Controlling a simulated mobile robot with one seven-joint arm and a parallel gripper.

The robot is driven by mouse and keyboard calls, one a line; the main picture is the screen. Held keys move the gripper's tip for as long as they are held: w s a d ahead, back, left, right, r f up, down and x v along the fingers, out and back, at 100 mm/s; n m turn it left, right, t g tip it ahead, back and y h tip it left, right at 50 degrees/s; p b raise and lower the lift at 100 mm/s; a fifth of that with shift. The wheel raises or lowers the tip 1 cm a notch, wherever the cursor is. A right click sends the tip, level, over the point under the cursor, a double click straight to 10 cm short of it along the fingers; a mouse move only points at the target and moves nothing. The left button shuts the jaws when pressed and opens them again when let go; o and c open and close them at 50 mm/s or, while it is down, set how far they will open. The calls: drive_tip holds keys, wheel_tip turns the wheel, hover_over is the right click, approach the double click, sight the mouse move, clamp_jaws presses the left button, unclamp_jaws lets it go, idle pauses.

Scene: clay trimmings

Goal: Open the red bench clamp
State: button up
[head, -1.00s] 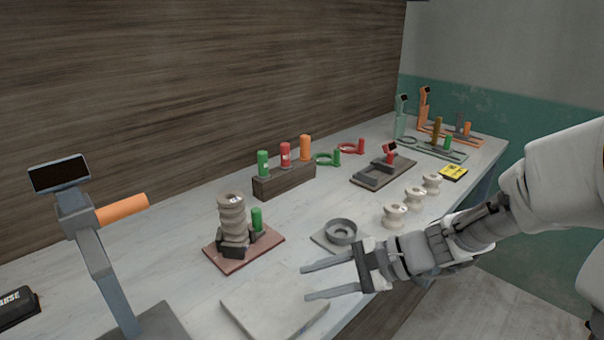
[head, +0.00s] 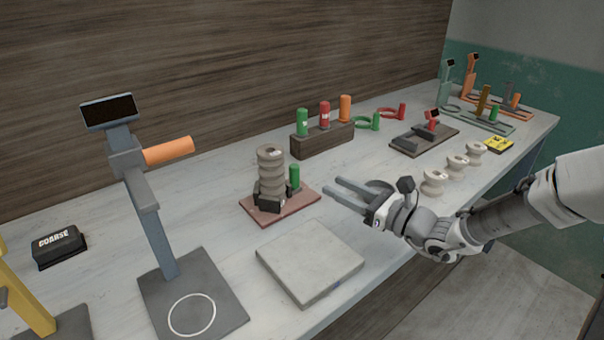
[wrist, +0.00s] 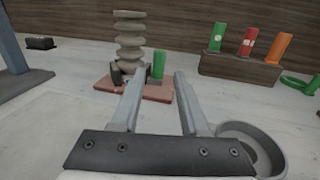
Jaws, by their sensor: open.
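A reddish base plate (head: 310,199) with black jaws (head: 269,203) around a stack of pale ribbed clay pieces (head: 271,170) stands mid-bench. A green upright handle (head: 294,175) is on its right side. Further back right, a dark fixture (head: 440,137) carries a red upright piece (head: 432,124) with a small dark head. I cannot tell which of the two is the red bench clamp. My gripper (head: 331,185) is open and empty, just right of the reddish plate. In the wrist view its fingers (wrist: 157,80) point toward the plate (wrist: 158,93), apart from the green handle (wrist: 158,65).
A grey slab (head: 310,260) lies in front. A tall stand (head: 150,220) with an orange handle (head: 168,151) is at left. A dark block (head: 322,137) holds green, red and orange cylinders behind. A grey round dish (wrist: 250,145) is close right of my gripper. Several pale spools (head: 457,165) stand beyond.

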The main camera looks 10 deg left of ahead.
sight(298, 168)
drive_tip(key=b+x, duration=0.2)
drive_tip(key=x, duration=0.8)
drive_tip(key=shift+w+a, duration=0.25)
drive_tip(key=shift+a, duration=0.05)
clamp_jaws()
idle(0.9)
